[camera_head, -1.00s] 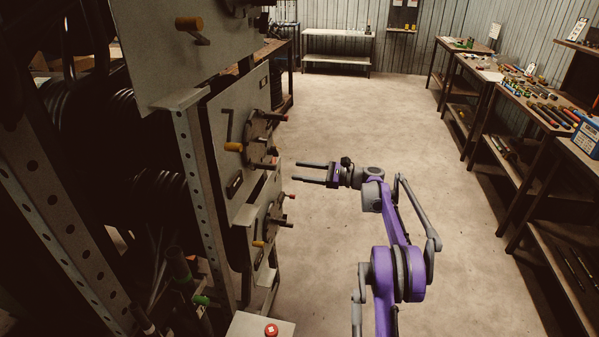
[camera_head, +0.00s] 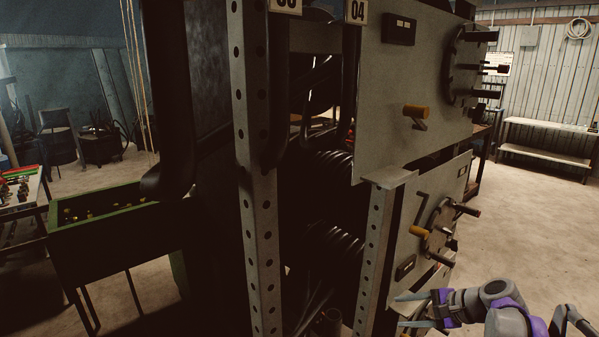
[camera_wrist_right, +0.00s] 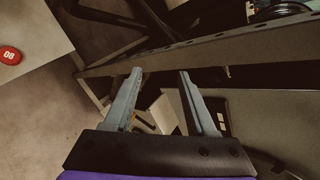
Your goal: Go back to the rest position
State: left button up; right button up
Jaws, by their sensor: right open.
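My right gripper (camera_head: 412,311) shows at the bottom right of the head view, grey and purple. Its two fingers point left toward the lower part of the rack and are apart with nothing between them. In the right wrist view the gripper (camera_wrist_right: 160,88) is also open and empty, over the metal frame and floor. I cannot tell whether the fingers touch anything. My left gripper is not in view.
A green bin (camera_head: 110,222) is at the left. A bench (camera_head: 545,140) stands at the back right. A red button (camera_wrist_right: 10,55) shows at the wrist view's left.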

jog(key=s+a+f+n+h, duration=0.2)
jog(key=s+n, duration=0.3)
jog(key=s, duration=0.5)
jog(key=s+a+f+n+g+h, duration=0.1)
jog(key=s+a+f+n+h, duration=0.2)
jog(key=s, duration=0.7)
jog(key=s+a+f+n+h, duration=0.2)
jog(key=s+f+n, duration=0.4)
jog(key=s, duration=0.4)
jog(key=shift+a+n+g+h, duration=0.3)
jog(key=shift+a+n+h, duration=0.1)
jog(key=shift+a+n, duration=0.2)
jog(key=shift+c, duration=0.6)
jog(key=shift+s, duration=0.1)
